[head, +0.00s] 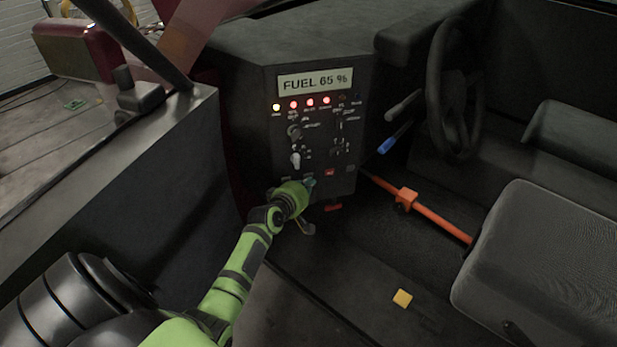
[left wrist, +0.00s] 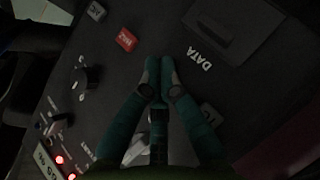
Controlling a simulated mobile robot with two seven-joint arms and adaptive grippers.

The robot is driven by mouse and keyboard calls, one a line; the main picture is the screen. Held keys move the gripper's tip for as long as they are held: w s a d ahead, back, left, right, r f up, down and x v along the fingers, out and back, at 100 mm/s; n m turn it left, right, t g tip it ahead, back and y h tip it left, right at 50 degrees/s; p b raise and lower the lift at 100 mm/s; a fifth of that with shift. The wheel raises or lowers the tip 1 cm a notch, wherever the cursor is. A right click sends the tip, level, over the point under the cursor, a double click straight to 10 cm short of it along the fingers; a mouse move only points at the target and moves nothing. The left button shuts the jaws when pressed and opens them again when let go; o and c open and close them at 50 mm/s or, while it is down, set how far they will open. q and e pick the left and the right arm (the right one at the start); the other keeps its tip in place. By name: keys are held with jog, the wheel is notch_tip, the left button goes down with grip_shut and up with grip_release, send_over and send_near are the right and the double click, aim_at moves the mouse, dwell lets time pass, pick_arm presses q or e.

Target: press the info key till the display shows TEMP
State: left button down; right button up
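The display (head: 316,81) at the top of the dark console reads FUEL 65 %. A row of small keys runs along the console's lower part: a red key (head: 330,172) and grey ones (head: 351,168). I cannot read which is the info key. My left gripper (head: 309,183) is at this row, left of the red key. In the left wrist view its teal fingertips (left wrist: 158,64) are together with nothing between them, beside the red key (left wrist: 126,40). A grey key (left wrist: 210,113) is partly behind a finger. The fingers hide the panel beneath; contact cannot be told. My right gripper is not in view.
Lit lamps (head: 310,102) sit under the display, with knobs and switches (head: 294,131) below. A DATA cover (left wrist: 235,30) is beside the fingers. An orange bar (head: 425,208), a steering wheel (head: 455,90) and a seat (head: 545,265) stand right. A yellow square (head: 402,298) lies on the floor.

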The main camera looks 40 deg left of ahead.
pick_arm(q)
jog(key=shift+w+a, duration=0.15)
jog(key=shift+a, duration=0.05)
dwell(0.4)
jog(key=shift+s+d+p, duration=0.5)
jog(key=shift+d+p, duration=0.05)
jog(key=shift+d, duration=0.05)
jog(key=s+d+p, duration=0.1)
jog(key=d, duration=0.1)
jog(key=s+d+p, duration=0.2)
jog(key=shift+s, duration=0.1)
dwell(0.4)
jog(key=shift+a, duration=0.1)
dwell(0.5)
